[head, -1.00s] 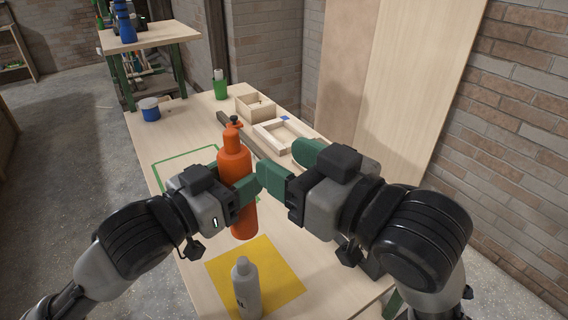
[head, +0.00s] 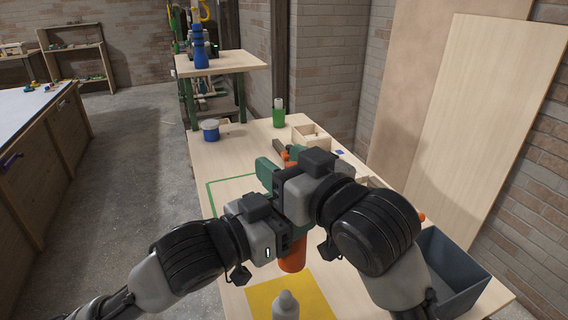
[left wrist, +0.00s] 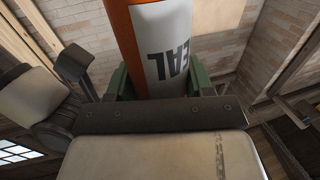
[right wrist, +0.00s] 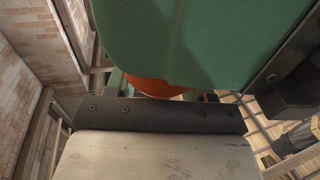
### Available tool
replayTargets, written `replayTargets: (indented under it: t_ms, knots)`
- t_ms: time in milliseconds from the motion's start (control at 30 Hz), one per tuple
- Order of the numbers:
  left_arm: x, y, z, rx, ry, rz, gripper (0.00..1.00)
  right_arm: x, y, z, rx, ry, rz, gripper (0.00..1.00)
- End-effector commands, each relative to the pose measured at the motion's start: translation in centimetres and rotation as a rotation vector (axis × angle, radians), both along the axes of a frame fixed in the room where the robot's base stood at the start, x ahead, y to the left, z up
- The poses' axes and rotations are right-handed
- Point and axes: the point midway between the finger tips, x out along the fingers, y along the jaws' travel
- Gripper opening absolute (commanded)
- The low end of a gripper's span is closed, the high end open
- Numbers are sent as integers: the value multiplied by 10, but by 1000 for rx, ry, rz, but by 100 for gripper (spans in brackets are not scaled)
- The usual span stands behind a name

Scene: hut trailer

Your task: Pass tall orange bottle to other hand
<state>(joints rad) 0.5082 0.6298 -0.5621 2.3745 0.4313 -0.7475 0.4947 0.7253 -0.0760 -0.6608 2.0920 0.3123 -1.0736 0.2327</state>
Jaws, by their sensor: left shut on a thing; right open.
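The tall orange bottle (head: 293,257) is upright above the workbench. In the head view its middle is hidden behind my arms. My left gripper (left wrist: 158,86) is shut on it; the left wrist view shows the bottle's white label (left wrist: 168,45) between the green fingers. My right gripper (head: 279,166) is open at the bottle's upper part, with a green finger on its far left side. In the right wrist view a large green pad (right wrist: 200,40) fills the top, and a strip of orange (right wrist: 150,87) shows below it.
A grey bin (head: 460,262) is at the right. A blue jar (head: 211,131), a green bottle (head: 279,114) and a wooden box (head: 312,135) stand farther back. The green-outlined area (head: 228,190) looks clear.

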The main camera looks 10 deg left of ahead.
Motion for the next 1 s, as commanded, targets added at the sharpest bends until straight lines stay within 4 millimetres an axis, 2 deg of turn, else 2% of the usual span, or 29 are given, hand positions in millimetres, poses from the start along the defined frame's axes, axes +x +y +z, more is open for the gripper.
replayTargets:
  t_ms: [233, 600, 667, 700, 900, 1000]
  knots:
    - [-3, -2, 1, -2, -5, -9, 18, 1, 2, -1, -1, 2, 2, 54]
    - [-4, -3, 2, -3, -7, -14, 18, 1, 2, -2, -3, 4, 4, 0]
    - [-4, -4, 2, -5, -7, -15, 18, 0, 3, -2, -2, 5, 5, 0]
    - [-4, -4, 2, -5, -7, -16, 54, 0, 3, -1, -2, 3, 5, 0]
    - [-3, -3, 2, -3, -5, -12, 82, 0, 2, -1, -1, 2, 4, 0]
    - [-3, -2, 1, -3, -4, -9, 82, 0, 2, 0, 0, 1, 3, 0]
